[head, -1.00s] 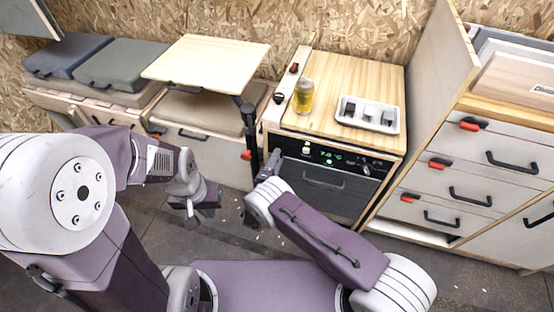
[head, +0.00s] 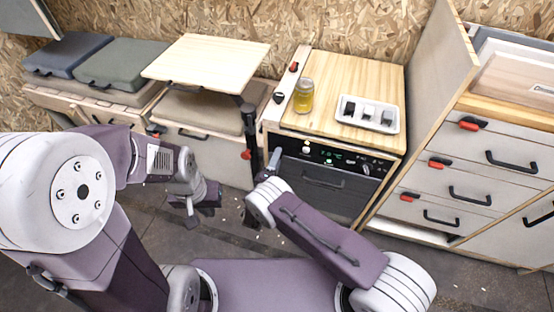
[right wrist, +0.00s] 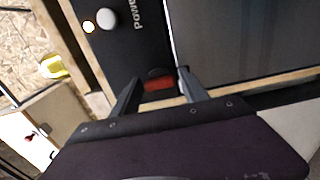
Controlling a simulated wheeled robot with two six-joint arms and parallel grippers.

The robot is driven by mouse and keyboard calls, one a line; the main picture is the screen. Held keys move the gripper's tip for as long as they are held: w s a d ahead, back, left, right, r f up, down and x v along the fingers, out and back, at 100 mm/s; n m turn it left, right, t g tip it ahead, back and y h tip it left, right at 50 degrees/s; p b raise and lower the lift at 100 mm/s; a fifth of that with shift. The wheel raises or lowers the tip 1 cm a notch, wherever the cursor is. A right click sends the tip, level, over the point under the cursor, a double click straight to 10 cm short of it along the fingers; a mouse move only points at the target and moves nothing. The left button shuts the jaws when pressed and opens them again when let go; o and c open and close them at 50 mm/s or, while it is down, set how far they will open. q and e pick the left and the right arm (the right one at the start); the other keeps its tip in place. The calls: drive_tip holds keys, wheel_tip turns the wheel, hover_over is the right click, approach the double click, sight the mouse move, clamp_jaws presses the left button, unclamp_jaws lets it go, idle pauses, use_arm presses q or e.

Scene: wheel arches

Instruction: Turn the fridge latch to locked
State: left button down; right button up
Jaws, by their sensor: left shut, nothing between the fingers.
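The fridge (head: 322,184) has a dark front with a handle, under a black control panel (head: 335,157) with a green display. In the right wrist view, a red latch (right wrist: 158,83) in a dark recess sits beside the fridge door's edge. My right gripper (right wrist: 160,77) is open, with one fingertip on each side of the latch; contact is unclear. In the head view, my right gripper (head: 275,158) is at the fridge's upper left corner, and the latch is hidden there. My left gripper (head: 190,221) is shut and empty, low over the floor at left.
On the wooden counter stand a yellow jar (head: 303,97) and a white tray (head: 368,114) holding several items. A raised wooden tabletop (head: 206,60) on a black post is left of the fridge. Drawers (head: 476,165) with red latches stand at right.

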drive_tip(key=shift+o, duration=0.3)
drive_tip(key=shift+s+r, duration=0.1)
drive_tip(key=p+v, duration=0.2)
drive_tip(key=v, duration=0.7)
drive_tip(key=shift+d, duration=0.1)
